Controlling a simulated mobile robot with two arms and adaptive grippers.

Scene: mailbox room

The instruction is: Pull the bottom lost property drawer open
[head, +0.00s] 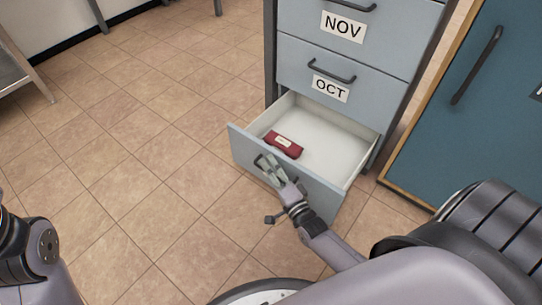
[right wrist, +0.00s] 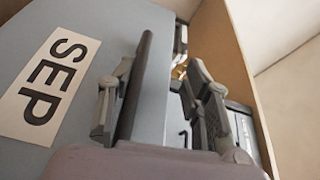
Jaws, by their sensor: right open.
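The bottom drawer (head: 330,192) of the grey-blue cabinet stands pulled out, its pale inside showing. A dark red item with a white label (head: 283,145) lies in it. My right gripper (head: 270,168) is at the drawer's front, at its dark bar handle (head: 259,161). In the right wrist view the open fingers (right wrist: 160,105) stand on either side of the handle bar (right wrist: 138,85), which is nearer the left finger. A label reading SEP (right wrist: 48,85) is on the front there. My left gripper is out of view; only part of my left arm shows at lower left.
Closed drawers labelled OCT (head: 330,89) and NOV (head: 343,26) are above the open one. A teal door (head: 450,120) with a dark handle stands at the right. A grey metal piece of furniture (head: 20,75) is at the upper left. The tiled floor (head: 140,150) left of the drawer is clear.

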